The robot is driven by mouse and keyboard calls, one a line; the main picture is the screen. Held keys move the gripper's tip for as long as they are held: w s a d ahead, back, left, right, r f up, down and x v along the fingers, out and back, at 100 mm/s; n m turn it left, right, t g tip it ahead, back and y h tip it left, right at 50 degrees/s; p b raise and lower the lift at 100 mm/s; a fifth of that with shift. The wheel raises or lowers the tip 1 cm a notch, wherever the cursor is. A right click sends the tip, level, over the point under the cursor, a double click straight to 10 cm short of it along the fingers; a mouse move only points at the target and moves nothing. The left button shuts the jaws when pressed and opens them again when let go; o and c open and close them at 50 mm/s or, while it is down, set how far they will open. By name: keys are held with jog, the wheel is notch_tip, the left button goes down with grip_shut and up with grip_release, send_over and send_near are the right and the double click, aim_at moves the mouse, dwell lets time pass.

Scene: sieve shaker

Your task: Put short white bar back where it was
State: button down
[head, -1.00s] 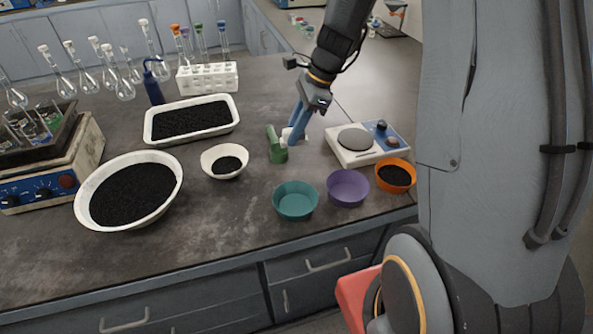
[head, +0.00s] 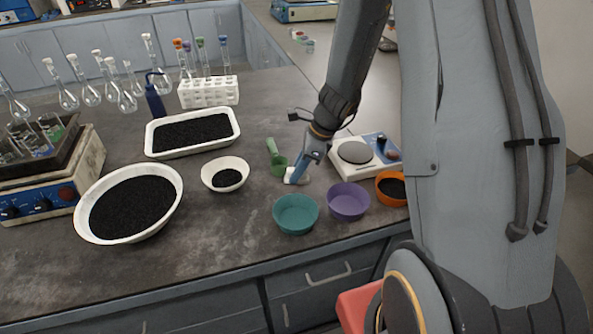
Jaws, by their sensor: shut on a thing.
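The short white bar (head: 291,178) is a small white piece at the tips of my gripper (head: 297,173) in the head view. My gripper is shut on it, with the blue fingers pointing down and hiding part of it. It is low over the dark bench, just right of a green scoop (head: 279,165) and behind the teal bowl (head: 295,215). I cannot tell whether the bar touches the bench.
A purple bowl (head: 348,203), an orange bowl (head: 382,199) of dark grains and a hotplate (head: 378,166) stand close on the right. A small white bowl (head: 211,180), large white basin (head: 79,209) and white tray (head: 151,149) stand left. Bare bench lies front left.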

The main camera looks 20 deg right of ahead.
jog(key=shift+f, duration=0.15)
jog(key=c, duration=1.6)
grip_release()
jog(key=shift+o, duration=0.2)
jog(key=v, duration=1.1)
jog(key=s+a+n+h, duration=0.2)
jog(key=s+n, duration=0.5)
jog(key=n, duration=0.4)
jog(key=s+a+r+n+h, duration=0.1)
jog(key=s+a+n+h, duration=0.1)
jog(key=s+n, duration=0.6)
jog(key=n+b, duration=0.1)
jog(key=n, duration=0.2)
jog(key=shift+s+n+g, duration=0.3)
jog(key=shift+n+g, duration=0.1)
jog(key=shift+r, duration=0.1)
